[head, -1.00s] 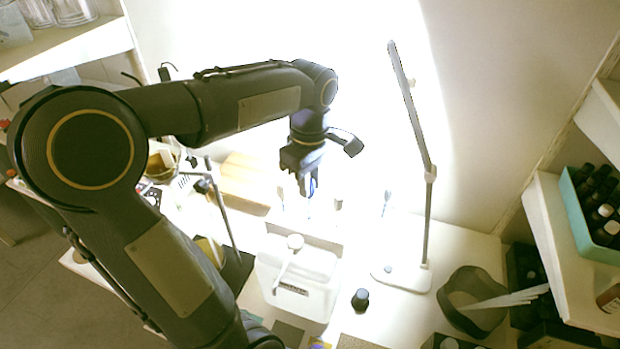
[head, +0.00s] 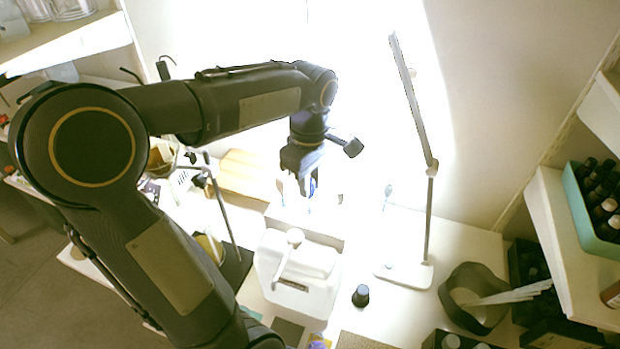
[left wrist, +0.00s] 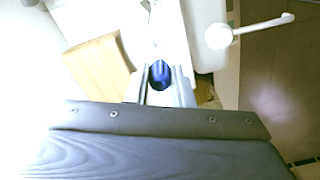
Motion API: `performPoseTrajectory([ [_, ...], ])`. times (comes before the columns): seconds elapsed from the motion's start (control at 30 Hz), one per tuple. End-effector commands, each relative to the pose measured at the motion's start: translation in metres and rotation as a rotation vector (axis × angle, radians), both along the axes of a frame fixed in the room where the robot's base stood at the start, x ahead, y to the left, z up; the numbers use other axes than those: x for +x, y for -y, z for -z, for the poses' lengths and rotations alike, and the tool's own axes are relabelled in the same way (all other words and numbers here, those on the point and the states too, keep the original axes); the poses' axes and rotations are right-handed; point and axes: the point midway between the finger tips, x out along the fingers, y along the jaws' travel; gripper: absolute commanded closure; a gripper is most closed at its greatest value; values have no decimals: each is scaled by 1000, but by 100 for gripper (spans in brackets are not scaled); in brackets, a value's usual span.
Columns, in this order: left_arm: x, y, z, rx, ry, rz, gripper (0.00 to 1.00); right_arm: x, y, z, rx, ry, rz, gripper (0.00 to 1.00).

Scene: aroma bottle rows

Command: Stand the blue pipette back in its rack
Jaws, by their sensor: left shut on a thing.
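The blue pipette (head: 313,187) is between the fingers of my left gripper (head: 301,187), which is shut on it. Its blue top also shows in the left wrist view (left wrist: 160,74), between the two pale fingers of my left gripper (left wrist: 162,88). In the head view the pipette points down over the pale rack (head: 330,237), behind the white container. Its lower end is washed out by glare, so I cannot tell whether it is in a rack slot. Other slim pipettes stand near it, one of them to the right (head: 387,196). My right gripper is out of view.
A white container (head: 298,262) with a spout stands in front of the rack. A desk lamp (head: 428,220) stands to the right. A small dark bottle (head: 361,296) and a dark bin (head: 470,316) are nearer. A wooden block (head: 243,172) lies to the left.

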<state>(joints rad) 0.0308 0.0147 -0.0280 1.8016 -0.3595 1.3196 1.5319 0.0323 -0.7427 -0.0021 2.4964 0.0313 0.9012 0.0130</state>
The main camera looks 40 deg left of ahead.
Motion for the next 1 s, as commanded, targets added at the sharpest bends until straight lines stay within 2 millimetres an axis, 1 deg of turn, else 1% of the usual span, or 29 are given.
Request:
performPoseTrajectory([
  [0.13, 0, 0, 5, 0, -1, 0, 85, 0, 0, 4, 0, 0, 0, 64],
  [0.4, 0, 0, 5, 0, -1, 0, 85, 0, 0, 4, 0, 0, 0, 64],
  [0.43, 0, 0, 5, 0, -1, 0, 77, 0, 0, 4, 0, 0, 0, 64],
  [0.6, 0, 0, 5, 0, -1, 0, 54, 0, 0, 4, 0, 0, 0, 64],
  [0.87, 0, 0, 5, 0, -1, 0, 54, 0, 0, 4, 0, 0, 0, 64],
  [1.0, 0, 0, 1, 0, 0, 0, 54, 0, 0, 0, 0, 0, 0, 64],
])
